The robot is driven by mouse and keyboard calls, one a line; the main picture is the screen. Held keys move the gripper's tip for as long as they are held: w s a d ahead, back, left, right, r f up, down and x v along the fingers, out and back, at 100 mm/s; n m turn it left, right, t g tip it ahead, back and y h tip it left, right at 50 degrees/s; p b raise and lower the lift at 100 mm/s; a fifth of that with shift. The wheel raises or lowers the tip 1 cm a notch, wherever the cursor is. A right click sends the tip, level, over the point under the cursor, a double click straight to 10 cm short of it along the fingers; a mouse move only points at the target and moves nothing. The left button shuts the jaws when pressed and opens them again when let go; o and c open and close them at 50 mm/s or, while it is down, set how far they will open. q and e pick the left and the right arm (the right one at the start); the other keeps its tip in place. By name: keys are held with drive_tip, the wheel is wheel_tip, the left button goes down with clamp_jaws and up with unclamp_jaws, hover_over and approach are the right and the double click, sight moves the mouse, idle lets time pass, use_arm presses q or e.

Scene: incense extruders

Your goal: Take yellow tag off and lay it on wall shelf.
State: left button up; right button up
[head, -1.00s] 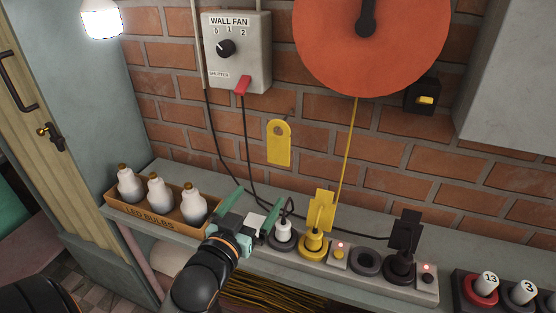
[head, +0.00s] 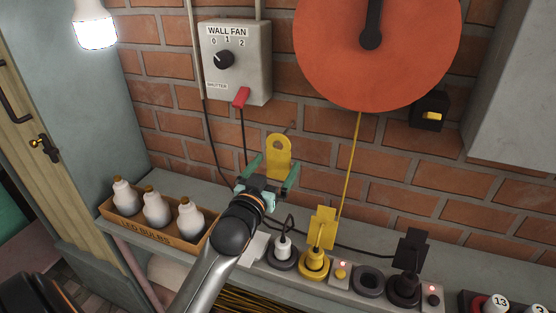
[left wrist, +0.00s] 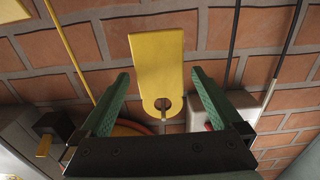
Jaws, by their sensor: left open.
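The yellow tag (head: 279,154) hangs flat against the brick wall, with a round hole at its upper end over a small peg. In the left wrist view the tag (left wrist: 158,62) lies between my open fingers, with the hole and peg toward the palm; a gap shows on each side. My left gripper (head: 266,172) is open and empty, just in front of the tag's lower part. The wall shelf (head: 180,187) runs along the wall below. My right gripper is not in view.
On the shelf are a box of LED bulbs (head: 118,218) and a power strip with a white plug (head: 283,248), yellow plug (head: 314,262) and black plug (head: 404,285). The wall fan box (head: 236,62) and orange disc (head: 376,52) are above. Cords hang close by.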

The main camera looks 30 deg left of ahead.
sight(278, 159)
use_arm(q)
drive_tip(key=shift+x, duration=1.2)
drive_tip(key=shift+c, duration=0.4)
drive_tip(key=c, duration=1.2)
drive_tip(key=shift+r+p, duration=0.25)
drive_tip(key=shift+p, duration=0.3)
drive_tip(key=shift+s+d, duration=0.1)
drive_tip(key=shift+p+v, duration=0.8)
drive_tip(key=shift+v, duration=1.1)
drive_tip(key=shift+p+v, duration=0.3)
drive_tip(key=shift+v, duration=0.75)
drive_tip(key=shift+r, duration=0.2)
